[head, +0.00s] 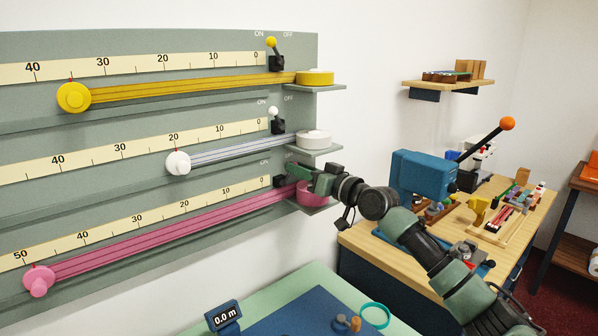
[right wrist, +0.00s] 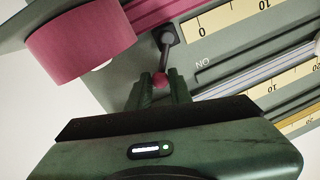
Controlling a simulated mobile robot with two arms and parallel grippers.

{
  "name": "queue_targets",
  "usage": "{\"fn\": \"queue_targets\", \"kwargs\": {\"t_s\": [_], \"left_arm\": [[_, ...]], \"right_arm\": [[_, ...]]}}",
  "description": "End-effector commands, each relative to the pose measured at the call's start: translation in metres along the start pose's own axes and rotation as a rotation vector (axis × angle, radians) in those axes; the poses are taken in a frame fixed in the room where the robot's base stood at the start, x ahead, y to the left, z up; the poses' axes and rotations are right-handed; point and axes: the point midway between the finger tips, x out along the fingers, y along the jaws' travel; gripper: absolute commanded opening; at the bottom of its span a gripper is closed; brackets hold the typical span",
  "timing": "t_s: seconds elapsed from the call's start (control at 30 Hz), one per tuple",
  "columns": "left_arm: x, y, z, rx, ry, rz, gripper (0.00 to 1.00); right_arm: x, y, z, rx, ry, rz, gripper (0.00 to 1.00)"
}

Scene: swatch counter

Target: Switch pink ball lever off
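The pink strip (head: 160,231) is the lowest of three on the grey-green board, ending at a pink roll (head: 312,196), which also shows in the right wrist view (right wrist: 80,42). Its lever base (head: 279,181) is partly visible in the head view; the ball there is hidden by my right gripper (head: 290,174). In the right wrist view, which is turned over, the pink ball (right wrist: 160,80) on a dark stem (right wrist: 167,53) sits between the fingertips of my right gripper (right wrist: 161,88), which look closed on it. The ON label lies right of the stem. My left gripper is out of view.
Above are a white-ball lever (head: 274,112) and a yellow-ball lever (head: 271,42), with white and yellow rolls on small shelves. A wooden bench (head: 372,245) with a blue press (head: 424,172) stands right. A green table (head: 262,305) lies below.

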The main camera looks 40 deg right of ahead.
Motion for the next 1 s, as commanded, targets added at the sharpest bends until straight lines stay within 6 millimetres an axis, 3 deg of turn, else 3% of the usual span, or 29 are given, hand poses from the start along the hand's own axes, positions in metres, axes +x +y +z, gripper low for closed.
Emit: {"fn": "queue_targets", "kwargs": {"t_s": [0.03, 0.07, 0.1, 0.47, 1.0], "left_arm": [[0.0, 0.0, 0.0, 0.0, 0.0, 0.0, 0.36], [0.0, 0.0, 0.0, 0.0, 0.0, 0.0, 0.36], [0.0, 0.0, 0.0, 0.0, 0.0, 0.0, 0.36], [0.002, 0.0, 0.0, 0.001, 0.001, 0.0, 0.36], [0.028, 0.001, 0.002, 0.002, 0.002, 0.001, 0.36]], "right_arm": [[0.0, 0.001, -0.001, -0.001, 0.001, 0.001, 0.31], [0.0, 0.001, -0.001, -0.001, 0.001, 0.001, 0.4], [0.0, 0.001, -0.001, -0.002, 0.0, 0.001, 0.42], [-0.004, 0.001, 0.001, -0.004, 0.0, 0.002, 0.42], [-0.069, 0.002, 0.004, -0.001, -0.002, 0.002, 0.42]]}}
